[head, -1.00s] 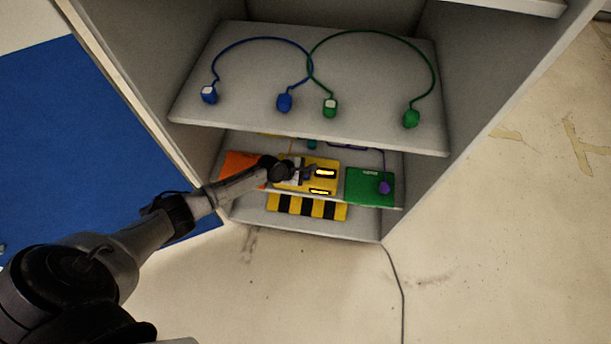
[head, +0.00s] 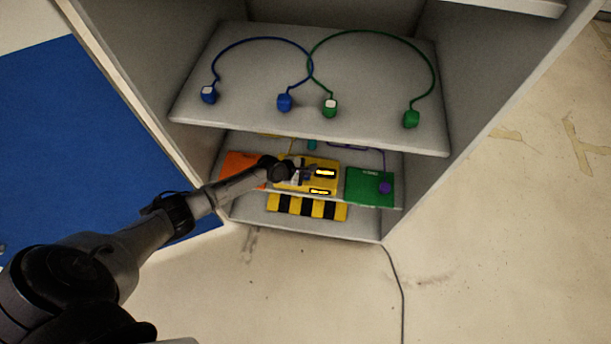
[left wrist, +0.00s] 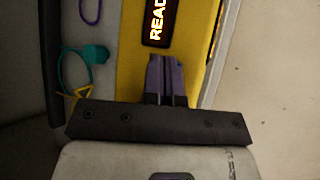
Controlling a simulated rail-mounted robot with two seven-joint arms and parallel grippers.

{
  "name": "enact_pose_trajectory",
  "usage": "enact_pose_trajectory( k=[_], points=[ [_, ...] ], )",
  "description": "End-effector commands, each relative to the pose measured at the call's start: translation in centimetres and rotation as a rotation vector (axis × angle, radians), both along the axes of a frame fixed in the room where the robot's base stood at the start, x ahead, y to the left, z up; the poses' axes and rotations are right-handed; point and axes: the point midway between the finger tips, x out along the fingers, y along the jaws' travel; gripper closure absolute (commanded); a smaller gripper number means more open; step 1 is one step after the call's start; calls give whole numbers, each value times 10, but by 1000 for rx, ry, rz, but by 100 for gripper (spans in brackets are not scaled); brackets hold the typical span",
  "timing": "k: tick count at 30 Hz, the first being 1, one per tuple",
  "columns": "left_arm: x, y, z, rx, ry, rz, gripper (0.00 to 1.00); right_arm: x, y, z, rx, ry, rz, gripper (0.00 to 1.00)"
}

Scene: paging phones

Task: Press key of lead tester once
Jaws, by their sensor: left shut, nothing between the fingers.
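The lead tester appears to be the yellow box (head: 327,184) on the middle shelf. It has a lit dark display (head: 326,173) and a second lit strip (head: 320,192) near its front edge. In the left wrist view the display (left wrist: 157,22) shows letters beginning "READ", cut off by the frame. My left gripper (head: 312,174) is over the yellow box, left of the display. In the left wrist view its purple-grey fingers (left wrist: 165,62) are together and empty, their tips against or just above the yellow face. I cannot make out a key; the fingers may cover it. My right gripper is not in view.
A green box (head: 361,190) with a purple plug (head: 384,188) stands at the right, an orange box (head: 240,166) at the left. The upper shelf (head: 190,115) holds blue and green leads and overhangs the yellow box. A teal plug (left wrist: 96,54) lies beside it.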

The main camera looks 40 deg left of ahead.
Motion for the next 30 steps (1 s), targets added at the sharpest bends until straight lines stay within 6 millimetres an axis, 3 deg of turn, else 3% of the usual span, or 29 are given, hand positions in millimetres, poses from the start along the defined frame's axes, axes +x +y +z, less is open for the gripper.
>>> enact_pose_trajectory(
  k=[30],
  points=[
    [0,0,-9,0,0,0,100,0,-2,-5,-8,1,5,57]
  ],
)
